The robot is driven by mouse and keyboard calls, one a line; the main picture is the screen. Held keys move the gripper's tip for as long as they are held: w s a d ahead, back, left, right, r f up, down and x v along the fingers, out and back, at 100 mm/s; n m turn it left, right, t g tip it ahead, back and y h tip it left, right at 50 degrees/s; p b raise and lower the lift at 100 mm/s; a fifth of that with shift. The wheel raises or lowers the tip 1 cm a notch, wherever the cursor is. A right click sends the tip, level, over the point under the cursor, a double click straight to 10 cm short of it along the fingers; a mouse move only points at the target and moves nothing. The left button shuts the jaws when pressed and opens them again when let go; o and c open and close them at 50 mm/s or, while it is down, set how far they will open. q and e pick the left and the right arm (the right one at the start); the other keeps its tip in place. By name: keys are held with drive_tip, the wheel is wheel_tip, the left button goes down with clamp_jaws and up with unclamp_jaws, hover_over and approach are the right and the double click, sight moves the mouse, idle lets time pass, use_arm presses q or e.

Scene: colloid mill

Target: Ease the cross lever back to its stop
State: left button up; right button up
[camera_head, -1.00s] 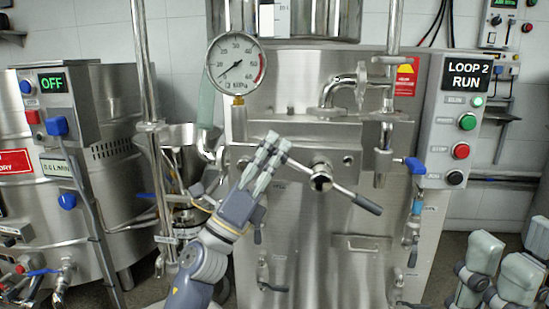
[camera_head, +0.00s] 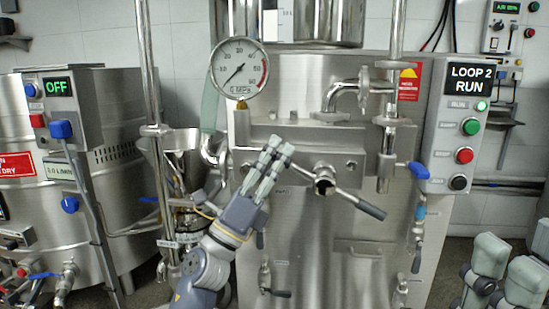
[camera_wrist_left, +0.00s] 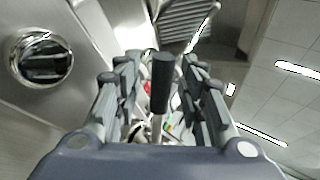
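The cross lever (camera_head: 325,180) sits on the front of the steel mill, with a round metal hub. One spoke runs down right to a dark grip (camera_head: 371,210); another runs up left to my left gripper (camera_head: 275,150). There the fingers hide its end. In the left wrist view a dark cylindrical grip (camera_wrist_left: 162,82) stands between the fingers, with gaps on both sides. My left gripper is open around it and I see no clear contact. My right gripper (camera_head: 505,268), partly cut off at the lower right, has its fingers apart and is away from the lever.
A pressure gauge (camera_head: 239,67) stands above my left gripper. A bent pipe (camera_head: 345,92) and a blue-handled valve (camera_head: 418,170) are above and right of the lever. A control panel (camera_head: 462,130) reads LOOP 2 RUN. A steel vessel (camera_head: 110,190) stands left.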

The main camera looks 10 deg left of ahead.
use_arm(q)
drive_tip(key=v, duration=1.2)
drive_tip(key=shift+d+f, duration=0.1)
